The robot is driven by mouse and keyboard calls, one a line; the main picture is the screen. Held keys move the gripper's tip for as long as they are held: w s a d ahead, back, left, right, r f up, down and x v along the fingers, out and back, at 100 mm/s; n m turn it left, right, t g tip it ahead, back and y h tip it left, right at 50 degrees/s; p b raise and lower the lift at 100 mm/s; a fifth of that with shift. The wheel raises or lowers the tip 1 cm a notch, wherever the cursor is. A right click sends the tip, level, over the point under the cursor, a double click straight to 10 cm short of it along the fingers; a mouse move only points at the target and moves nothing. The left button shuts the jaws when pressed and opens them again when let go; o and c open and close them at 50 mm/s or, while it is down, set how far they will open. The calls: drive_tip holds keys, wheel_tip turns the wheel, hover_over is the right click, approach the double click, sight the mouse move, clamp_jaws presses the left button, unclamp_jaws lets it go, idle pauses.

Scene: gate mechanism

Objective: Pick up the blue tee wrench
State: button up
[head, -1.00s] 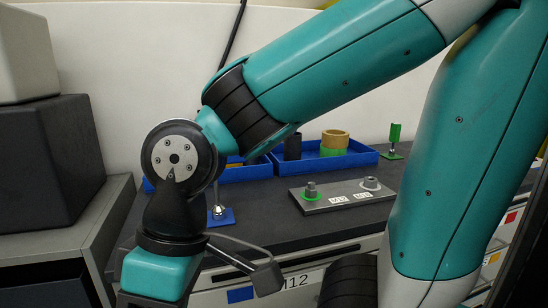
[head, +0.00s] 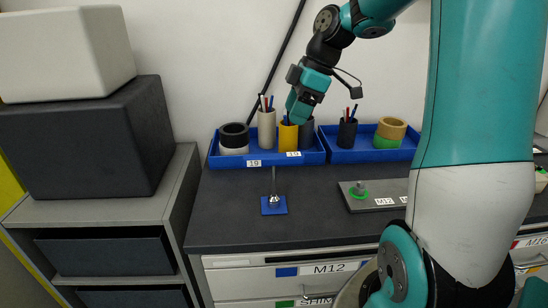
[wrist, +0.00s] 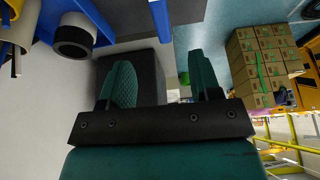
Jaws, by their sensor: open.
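The blue tee wrench (head: 274,183) stands upright on a small blue square pad (head: 274,206) on the dark bench top, in front of the left blue tray. Its metal shaft shows, but its blue top blends with the tray behind, so I cannot make out the handle clearly. My gripper (head: 298,112) is higher in the head view, in front of the tray's cups, up and right of the wrench. In the wrist view my gripper (wrist: 162,82) has its two fingers apart with nothing between them. The wrench does not show clearly there.
The left blue tray (head: 228,162) holds tape rolls and cups. Another blue tray (head: 370,156) stands to its right. A black box (head: 90,140) stands on the left cabinet. Bench around the pad is clear.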

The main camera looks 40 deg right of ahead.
sight(274, 155)
drive_tip(key=p+x, duration=0.2)
drive_tip(key=x, duration=0.7)
drive_tip(key=shift+a+f, duration=0.15)
drive_tip(key=shift+f, duration=0.1)
drive_tip(key=shift+p+x, duration=1.7)
drive_tip(key=shift+x, duration=1.05)
clamp_jaws()
